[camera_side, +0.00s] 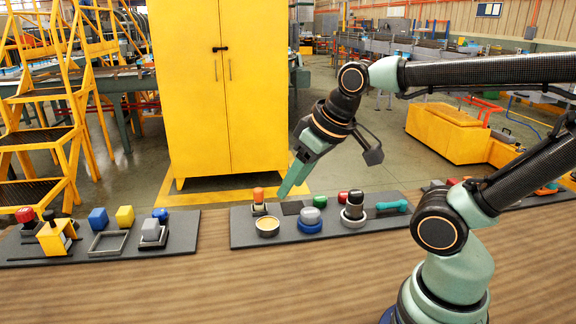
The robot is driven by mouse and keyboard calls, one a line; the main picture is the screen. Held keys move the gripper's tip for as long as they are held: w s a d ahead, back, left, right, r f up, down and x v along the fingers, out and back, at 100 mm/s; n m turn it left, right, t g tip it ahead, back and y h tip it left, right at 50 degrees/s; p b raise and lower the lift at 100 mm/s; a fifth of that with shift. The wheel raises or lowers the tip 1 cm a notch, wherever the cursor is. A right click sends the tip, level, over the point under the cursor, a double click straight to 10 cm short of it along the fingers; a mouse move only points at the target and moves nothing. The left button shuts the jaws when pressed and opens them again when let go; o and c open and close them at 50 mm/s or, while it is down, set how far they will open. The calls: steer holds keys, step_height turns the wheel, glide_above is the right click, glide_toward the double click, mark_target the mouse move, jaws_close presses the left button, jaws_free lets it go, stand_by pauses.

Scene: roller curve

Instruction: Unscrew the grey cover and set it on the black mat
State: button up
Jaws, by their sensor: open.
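A grey rounded cover (310,214) sits on a blue round base (310,227) on the middle board. A small black mat (291,208) lies flat on the same board, just behind and left of the cover, and looks bare. My gripper (284,191) is open and empty, pointing down and left. Its tips appear above the board near the mat, up and left of the cover and apart from it. The two fingers overlap in this view, so the gap between them does not show.
A left board (20,250) holds blocks and frames. The wooden table front is clear.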

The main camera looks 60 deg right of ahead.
steer(key=o, duration=0.8)
steer(key=shift+w+d, duration=0.1)
steer(key=shift+d, duration=0.05)
steer(key=m+g, duration=0.6)
steer(key=m, duration=1.7)
glide_above(310, 212)
step_height(310, 212, down, 10)
steer(key=r, duration=0.1)
steer(key=shift+n, duration=0.3)
step_height(310, 212, down, 12)
steer(key=shift+d+f, duration=0.1)
steer(key=shift+f, duration=0.1)
jaws_close()
steer(key=n, duration=0.7)
